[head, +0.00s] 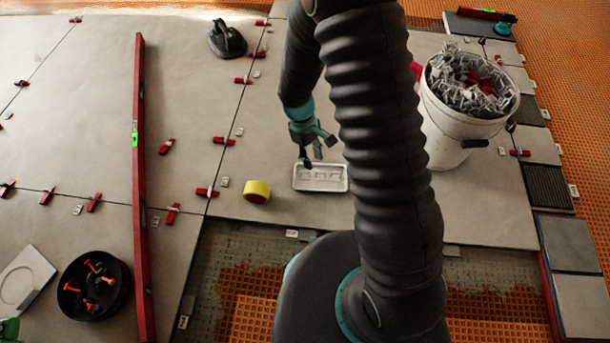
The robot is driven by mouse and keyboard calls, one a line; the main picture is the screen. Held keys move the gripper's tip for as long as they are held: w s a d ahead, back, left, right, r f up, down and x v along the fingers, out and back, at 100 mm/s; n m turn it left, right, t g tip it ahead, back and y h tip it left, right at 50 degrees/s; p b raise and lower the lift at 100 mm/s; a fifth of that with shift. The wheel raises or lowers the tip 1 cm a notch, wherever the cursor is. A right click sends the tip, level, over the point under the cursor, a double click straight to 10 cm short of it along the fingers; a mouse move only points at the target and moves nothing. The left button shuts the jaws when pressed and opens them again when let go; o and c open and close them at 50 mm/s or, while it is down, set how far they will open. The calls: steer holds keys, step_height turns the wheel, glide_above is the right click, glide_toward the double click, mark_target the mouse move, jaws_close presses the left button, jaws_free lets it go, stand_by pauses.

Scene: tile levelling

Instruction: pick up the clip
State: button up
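A white shallow tray (321,188) lies on the large grey tiles near the middle of the head view. Small pale clip-like shapes (320,174) lie in it, too small and too close in colour to tell apart. My gripper (312,160) points down over the tray's back left edge. Its fingers look apart, with nothing seen between them. Whether a fingertip touches anything in the tray cannot be told. More grey clips (465,85) fill a white bucket (455,130) at the right. Single pale clips, such as one at the seam (224,182), sit along the tile joints.
A yellow tape roll (257,191) lies left of the tray. A long red level (140,190) crosses the tiles at the left. Red wedges (223,141) sit along the seams. A black suction cup (227,40) stands behind, and a black bowl (94,285) is front left.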

steer(key=w+a+f+n+t, duration=0.2)
steer(key=w+a+f+n, duration=0.2)
steer(key=w+f+n, duration=0.45)
steer(key=shift+m, duration=0.35)
steer(key=f, duration=0.3)
steer(key=d+f, duration=0.1)
steer(key=f, duration=0.2)
steer(key=f+b, duration=0.1)
steer(key=f, duration=0.2)
steer(key=shift+w+d+f, duration=0.1)
steer(key=shift+d+f, duration=0.15)
steer(key=shift+d, duration=0.05)
steer(key=shift+w+d+f+b, duration=0.1)
steer(key=shift+d+f+b, duration=0.1)
steer(key=shift+f, duration=0.7)
steer(key=shift+w+d+f+b, duration=0.1)
steer(key=shift+d+f, duration=0.05)
steer(key=shift+f, duration=0.7)
steer(key=shift+d+f+b, duration=0.1)
steer(key=shift+d+f, duration=0.1)
steer(key=shift+f, duration=0.7)
jaws_close()
